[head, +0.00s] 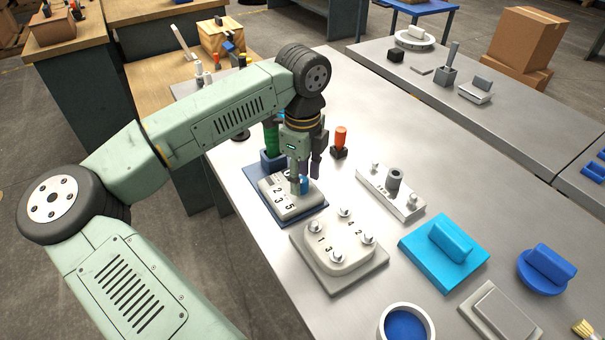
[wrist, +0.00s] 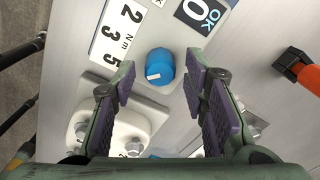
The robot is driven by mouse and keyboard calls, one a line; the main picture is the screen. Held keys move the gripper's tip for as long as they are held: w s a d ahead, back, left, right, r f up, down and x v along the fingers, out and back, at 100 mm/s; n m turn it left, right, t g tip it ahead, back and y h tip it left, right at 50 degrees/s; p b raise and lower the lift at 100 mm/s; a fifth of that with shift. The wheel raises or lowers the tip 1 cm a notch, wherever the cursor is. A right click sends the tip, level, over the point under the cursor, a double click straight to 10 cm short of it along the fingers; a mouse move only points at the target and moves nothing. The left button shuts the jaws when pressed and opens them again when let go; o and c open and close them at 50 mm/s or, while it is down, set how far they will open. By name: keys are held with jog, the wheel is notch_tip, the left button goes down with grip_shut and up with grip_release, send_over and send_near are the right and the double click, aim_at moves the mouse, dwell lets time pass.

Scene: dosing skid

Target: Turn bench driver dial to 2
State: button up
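The bench driver (head: 287,211) is a light grey box on a dark blue mat, with 2, 3 and 5 printed on a white scale. Its dial (wrist: 160,64) is a round blue knob beside the scale (wrist: 117,32), with a short white mark on the side facing the lower left of the wrist view. The head view shows only a bit of the dial (head: 304,186), partly hidden by my gripper. My gripper (wrist: 160,74) is open, its purple-padded fingers on either side of the dial with visible gaps. It is pointed down over the driver (head: 303,177).
A grey plate with numbered bolts (head: 340,250) stands close in front of the driver. A red-handled tool (head: 340,138), a green cylinder (head: 271,140) and a grey block with a post (head: 393,185) stand nearby. Blue pieces (head: 445,250) lie to the right.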

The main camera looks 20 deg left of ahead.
grip_shut()
jog(key=shift+f+b, duration=0.1)
jog(key=shift+b, duration=0.3)
jog(key=shift+f+m+b, duration=0.15)
jog(key=shift+m+b, duration=0.85)
jog(key=shift+b, duration=0.1)
jog(key=m+b, duration=0.3)
jog(key=shift+m, duration=0.3)
jog(key=m+b, duration=0.3)
jog(key=m, duration=0.5)
jog(key=m+b, duration=0.1)
jog(key=m, duration=0.3)
jog(key=shift+a+r, duration=0.1)
jog(key=shift+r, duration=0.2)
jog(key=shift+m, duration=0.3)
